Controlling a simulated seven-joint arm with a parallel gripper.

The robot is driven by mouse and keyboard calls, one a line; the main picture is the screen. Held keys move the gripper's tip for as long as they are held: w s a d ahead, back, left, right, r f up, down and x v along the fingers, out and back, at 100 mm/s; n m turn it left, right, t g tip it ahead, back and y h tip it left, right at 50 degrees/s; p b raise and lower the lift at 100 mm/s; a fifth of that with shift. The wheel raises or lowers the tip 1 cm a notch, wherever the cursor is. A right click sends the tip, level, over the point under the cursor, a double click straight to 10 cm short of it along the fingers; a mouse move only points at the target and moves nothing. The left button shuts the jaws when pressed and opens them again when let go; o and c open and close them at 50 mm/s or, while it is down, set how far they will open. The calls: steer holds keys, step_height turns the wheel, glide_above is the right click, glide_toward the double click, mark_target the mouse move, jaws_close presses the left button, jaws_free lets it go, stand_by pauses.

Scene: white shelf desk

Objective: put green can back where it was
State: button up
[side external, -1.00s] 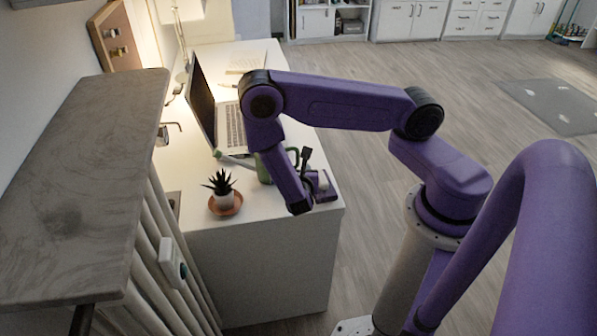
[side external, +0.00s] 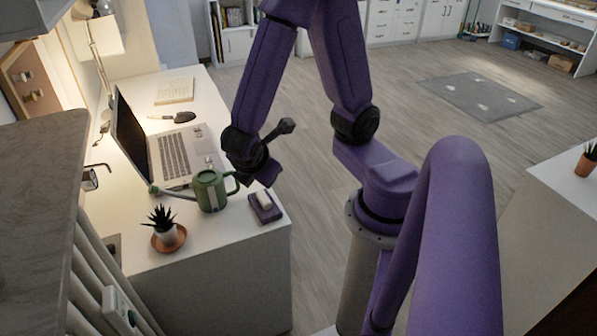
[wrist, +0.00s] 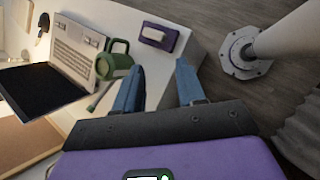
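The green can (side external: 211,191), a watering can with a handle and a long thin spout, stands upright on the white desk beside the laptop. It also shows in the wrist view (wrist: 115,62), upper left of my fingers. My gripper (wrist: 157,72) is open, with its two blue fingers apart and nothing between them. In the side view my gripper (side external: 266,177) hangs above and to the right of the can, near the desk's right edge. It is apart from the can in the wrist view. Its fingertips are hard to make out in the side view.
A purple tray with a white block (side external: 265,207) lies right of the can. A potted succulent (side external: 165,226) stands on a saucer at front left. The open laptop (side external: 170,150) is behind the can. A lamp (side external: 97,40) stands farther back.

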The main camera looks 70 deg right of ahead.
steer(key=s+a+r+m+g+y, duration=0.1)
steer(key=s+a+r+y, duration=0.1)
steer(key=s, duration=0.3)
steer(key=s+a+r+m+y, duration=0.1)
steer(key=s+a+r+y, duration=0.1)
steer(key=s+r+y, duration=0.2)
steer(key=shift+s+a+r+g+y, duration=0.35)
steer(key=shift+s+g+y, duration=0.05)
steer(key=shift+s+y, duration=0.3)
